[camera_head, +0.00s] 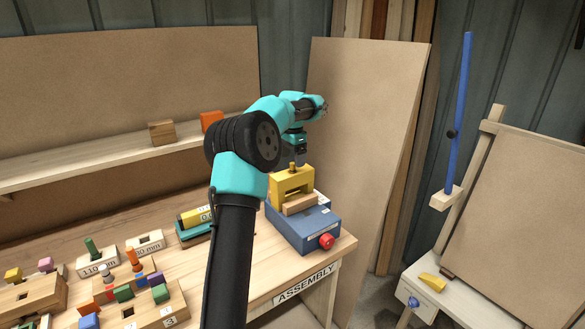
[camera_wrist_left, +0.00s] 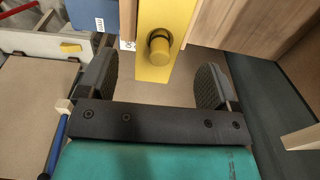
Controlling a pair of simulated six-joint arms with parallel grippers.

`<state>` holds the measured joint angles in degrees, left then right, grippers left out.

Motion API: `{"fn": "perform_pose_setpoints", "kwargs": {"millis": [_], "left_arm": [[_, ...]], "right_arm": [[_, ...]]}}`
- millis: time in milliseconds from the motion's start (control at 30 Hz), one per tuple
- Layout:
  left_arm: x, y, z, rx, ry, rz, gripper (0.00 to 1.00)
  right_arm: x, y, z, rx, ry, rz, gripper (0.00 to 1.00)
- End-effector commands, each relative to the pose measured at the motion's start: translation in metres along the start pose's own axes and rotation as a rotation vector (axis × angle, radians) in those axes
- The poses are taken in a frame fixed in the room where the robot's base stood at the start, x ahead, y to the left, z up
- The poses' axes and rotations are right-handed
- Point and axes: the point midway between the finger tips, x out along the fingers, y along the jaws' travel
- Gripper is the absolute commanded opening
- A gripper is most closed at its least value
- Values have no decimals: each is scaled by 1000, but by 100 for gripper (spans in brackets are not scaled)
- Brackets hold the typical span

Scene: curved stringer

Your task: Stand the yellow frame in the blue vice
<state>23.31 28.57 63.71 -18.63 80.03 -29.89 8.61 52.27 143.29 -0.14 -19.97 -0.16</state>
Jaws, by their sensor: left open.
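The yellow frame (camera_head: 292,183) stands upright at the blue vice (camera_head: 305,230), behind a light wooden jaw block (camera_head: 300,204). I cannot tell whether the vice is tight on it. The frame has a brass knob on top; frame and knob show at the top middle of the left wrist view (camera_wrist_left: 153,68). A blue part of the vice shows there at the top left (camera_wrist_left: 90,14). My left gripper (camera_head: 297,155) is just above the knob, pointing down. Its two fingers (camera_wrist_left: 155,82) are apart, one to each side of the frame's line, holding nothing. My right gripper is out of view.
The vice has a red knob (camera_head: 327,241) near the bench's ASSEMBLY edge (camera_head: 306,284). A yellow and teal item (camera_head: 195,225) lies left of my arm. Blocks with coloured pegs (camera_head: 98,262) fill the bench's left. A board (camera_head: 365,130) leans behind the vice.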

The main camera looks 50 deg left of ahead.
Motion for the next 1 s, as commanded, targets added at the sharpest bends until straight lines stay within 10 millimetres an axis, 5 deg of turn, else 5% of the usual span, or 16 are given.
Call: {"fn": "perform_pose_setpoints", "kwargs": {"millis": [200,400,1000], "left_arm": [[-41,0,0,1,2,-1,85],[-59,0,0,1,0,0,85],[-60,1,-1,3,0,-1,85]], "right_arm": [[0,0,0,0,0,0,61],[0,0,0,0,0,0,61],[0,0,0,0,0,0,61]]}}
